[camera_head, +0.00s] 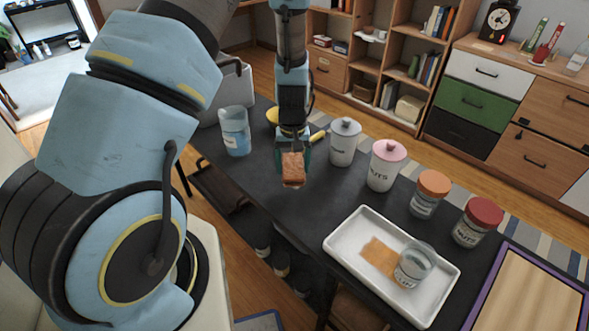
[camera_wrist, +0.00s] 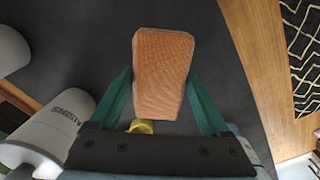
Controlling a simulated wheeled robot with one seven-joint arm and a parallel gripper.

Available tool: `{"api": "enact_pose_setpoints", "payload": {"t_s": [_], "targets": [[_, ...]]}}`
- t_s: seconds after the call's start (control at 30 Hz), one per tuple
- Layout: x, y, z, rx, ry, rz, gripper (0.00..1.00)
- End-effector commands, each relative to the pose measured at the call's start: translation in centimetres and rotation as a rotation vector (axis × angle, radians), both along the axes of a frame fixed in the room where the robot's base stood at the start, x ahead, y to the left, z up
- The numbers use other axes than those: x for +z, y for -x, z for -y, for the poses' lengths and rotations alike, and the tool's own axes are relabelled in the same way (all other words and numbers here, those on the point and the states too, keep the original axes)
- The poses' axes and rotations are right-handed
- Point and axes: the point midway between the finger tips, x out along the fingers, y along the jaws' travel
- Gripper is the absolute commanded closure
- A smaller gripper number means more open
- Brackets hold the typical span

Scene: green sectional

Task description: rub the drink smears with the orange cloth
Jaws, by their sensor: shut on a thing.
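My gripper (camera_head: 293,165) is shut on the orange cloth (camera_head: 293,172), which looks like a thick, textured, orange-brown block. It is held over the near edge area of the dark table (camera_head: 258,172). In the wrist view the cloth (camera_wrist: 162,70) sits between the two green fingers (camera_wrist: 163,100).
A blue-filled pitcher (camera_head: 236,132) stands left of my gripper. A white canister (camera_head: 344,142), a pink-lidded canister (camera_head: 384,166), an orange-lidded jar (camera_head: 429,195) and a red-lidded jar (camera_head: 476,223) line the far side. A yellow object (camera_head: 272,116) is partly hidden behind my gripper.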

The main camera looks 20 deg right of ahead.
Motion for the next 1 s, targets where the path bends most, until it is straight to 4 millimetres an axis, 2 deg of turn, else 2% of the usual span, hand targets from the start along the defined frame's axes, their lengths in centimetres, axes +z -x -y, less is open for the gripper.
{"api": "enact_pose_setpoints", "payload": {"t_s": [0.1, 0.3, 0.87, 1.0], "targets": [[1.5, -0.3, -0.1, 0.000, 0.000, 0.001, 0.72], [2.6, -0.6, -0.2, 0.000, 0.000, 0.001, 0.72], [2.6, -0.6, -0.2, -0.002, 0.000, 0.000, 0.72], [2.5, 0.5, 0.7, -0.077, 0.007, -0.003, 0.72]]}}
